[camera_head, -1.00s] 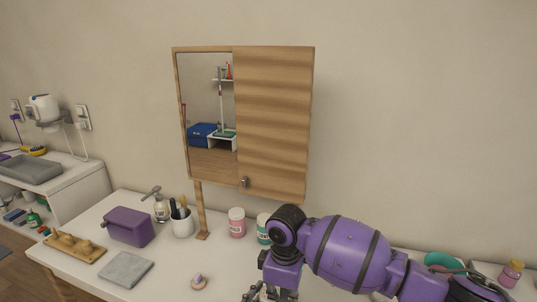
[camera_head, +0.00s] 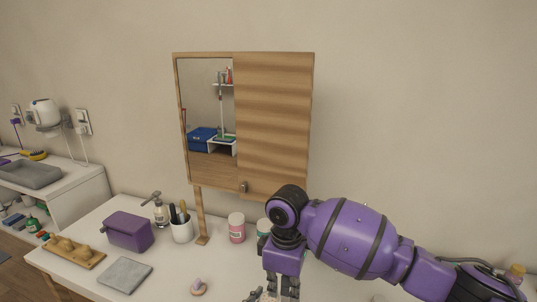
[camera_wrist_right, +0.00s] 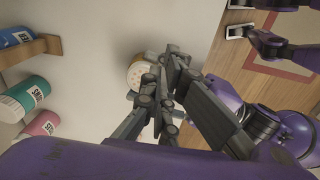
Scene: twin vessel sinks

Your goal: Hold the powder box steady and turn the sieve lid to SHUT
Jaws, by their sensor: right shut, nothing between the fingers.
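In the right wrist view, a small round box with a beige, dotted sieve lid (camera_wrist_right: 138,75) stands on the white counter. Grey fingers partly cover its right side. My right gripper (camera_wrist_right: 152,82) is shut and empty, its fingertips close beside the lid; I cannot tell whether they touch it. More grey finger links, which look like my left gripper (camera_wrist_right: 178,65), reach in from the right to the box's side. Overlap hides whether they grip it. The lid's markings are not readable. In the head view, the right gripper is mostly cut off at the bottom edge.
A pink jar (camera_head: 237,228) and a teal jar (camera_head: 264,227) stand behind my right arm. A mirror cabinet (camera_head: 272,120) hangs above.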

